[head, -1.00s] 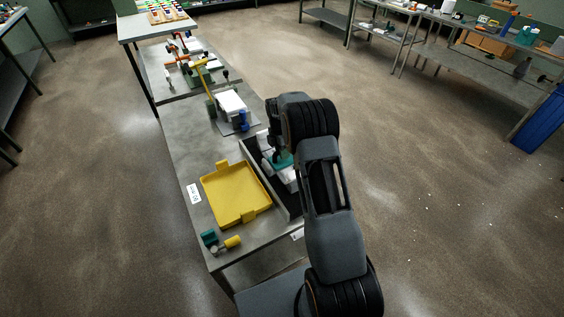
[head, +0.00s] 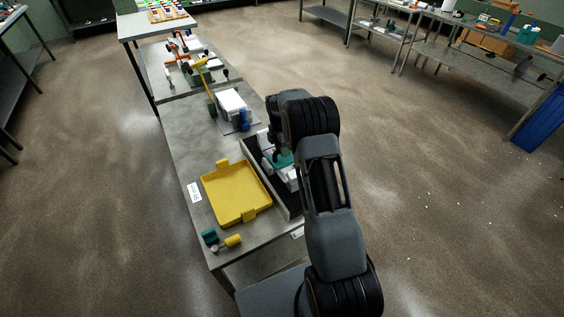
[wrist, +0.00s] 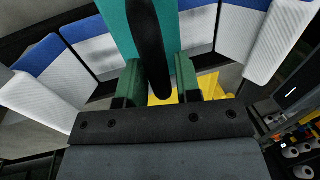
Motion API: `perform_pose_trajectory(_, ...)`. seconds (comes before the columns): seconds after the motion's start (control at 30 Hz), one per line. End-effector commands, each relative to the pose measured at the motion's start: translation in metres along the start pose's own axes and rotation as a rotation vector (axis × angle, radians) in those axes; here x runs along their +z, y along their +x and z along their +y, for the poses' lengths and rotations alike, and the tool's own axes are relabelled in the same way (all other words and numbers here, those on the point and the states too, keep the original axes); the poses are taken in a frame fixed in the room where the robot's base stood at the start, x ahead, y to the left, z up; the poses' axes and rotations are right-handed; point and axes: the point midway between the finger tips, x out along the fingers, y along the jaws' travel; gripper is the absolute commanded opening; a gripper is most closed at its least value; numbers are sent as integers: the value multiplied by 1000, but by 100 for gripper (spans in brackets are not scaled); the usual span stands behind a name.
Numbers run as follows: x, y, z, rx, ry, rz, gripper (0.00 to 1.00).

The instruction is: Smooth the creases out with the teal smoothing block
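The teal smoothing block (wrist: 118,28) shows at the top of the wrist view, with a dark upright handle (wrist: 150,45) in front of it. My gripper (wrist: 160,78) has its two green fingers on either side of this handle, apparently closed on it. In the head view the teal block (head: 283,160) is below my gripper, over white material (head: 291,176) in a dark-walled tray. White textured panels with blue bands (wrist: 95,50) lie on both sides of the block in the wrist view. The block's underside and any creases beneath it are hidden.
A yellow tray (head: 237,194) sits left of the dark-walled tray (head: 252,158) on the grey table. A teal and yellow tool (head: 222,241) lies at the near edge. A white block with blue parts (head: 232,104) stands farther back. Bare tabletop (head: 185,130) is at the left.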

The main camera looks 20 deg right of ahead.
Motion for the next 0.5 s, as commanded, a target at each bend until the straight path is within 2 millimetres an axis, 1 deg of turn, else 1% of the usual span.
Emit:
perform_pose_trajectory(0.1,0,0,0,0,0,0,31)
perform_pose_trajectory(0.13,0,0,0,0,0,0,29)
perform_pose_trajectory(0.43,0,0,0,0,0,0,1)
perform_pose_trajectory(0.5,0,0,0,-1,0,0,0)
